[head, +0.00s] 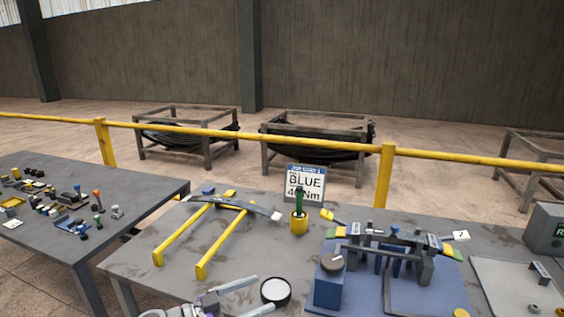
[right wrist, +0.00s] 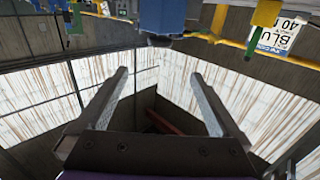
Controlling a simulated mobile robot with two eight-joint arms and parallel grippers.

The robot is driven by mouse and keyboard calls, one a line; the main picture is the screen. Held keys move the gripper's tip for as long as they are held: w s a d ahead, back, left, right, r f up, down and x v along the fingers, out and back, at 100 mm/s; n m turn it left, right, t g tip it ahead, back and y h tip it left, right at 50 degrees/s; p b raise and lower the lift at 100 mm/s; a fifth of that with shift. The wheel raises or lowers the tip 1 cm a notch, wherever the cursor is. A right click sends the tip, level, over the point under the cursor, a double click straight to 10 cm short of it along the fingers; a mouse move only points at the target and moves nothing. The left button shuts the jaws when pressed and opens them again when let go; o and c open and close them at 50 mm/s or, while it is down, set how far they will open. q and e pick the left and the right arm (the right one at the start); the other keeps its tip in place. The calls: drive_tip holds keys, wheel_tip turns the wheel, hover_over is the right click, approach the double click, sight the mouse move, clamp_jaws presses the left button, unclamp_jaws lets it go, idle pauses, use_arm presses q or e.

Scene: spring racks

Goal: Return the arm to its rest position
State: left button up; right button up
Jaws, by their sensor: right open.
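My right gripper (head: 263,293) is at the bottom of the head view, over the near edge of the grey table (head: 140,262). Its two pale fingers are apart and point right, near a round white-topped dark thing (head: 276,291). In the right wrist view the fingers of my right gripper (right wrist: 158,73) stand wide apart with nothing between them. That view is upside down, with walls and bright windows beyond the fingers. My left gripper is not in view.
Two yellow rails (head: 182,234) lie left on the table. A yellow pot with a green handle (head: 299,222) stands by a "BLUE" sign (head: 305,184). A blue fixture (head: 331,280) with clamps is at right. A second table (head: 70,245) with small parts is left. A yellow railing (head: 240,131) runs behind.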

drive_tip(key=w+d+r+n+t+y+p, duration=0.1)
drive_tip(key=w+d+r+n+t+y, duration=0.1)
drive_tip(key=d+r+n+t+y, duration=0.25)
drive_tip(key=w+d+r+n+t+y+p, duration=0.1)
drive_tip(key=w+r+n+t+y, duration=0.15)
drive_tip(key=r+t+y, duration=0.4)
drive_tip(key=w+d+r+n+t+y+p, duration=0.1)
drive_tip(key=w+d+r+n+y+p, duration=0.15)
drive_tip(key=r, duration=0.45)
use_arm(q)
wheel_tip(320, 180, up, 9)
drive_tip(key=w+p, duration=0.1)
drive_tip(key=p, duration=0.2)
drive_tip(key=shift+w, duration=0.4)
use_arm(e)
drive_tip(key=s+d+f+n+g, duration=0.1)
drive_tip(key=s+d+f+g, duration=0.4)
drive_tip(key=s+f, duration=0.3)
drive_tip(key=s+d+f+n+g+y, duration=0.1)
drive_tip(key=s+d+f+g, duration=0.4)
drive_tip(key=s, duration=0.8)
drive_tip(key=s+d+f+n+g+y, duration=0.1)
drive_tip(key=s+d+f+g, duration=0.4)
drive_tip(key=s+f, duration=0.6)
drive_tip(key=shift+d+f, duration=0.3)
drive_tip(key=shift+d, duration=0.35)
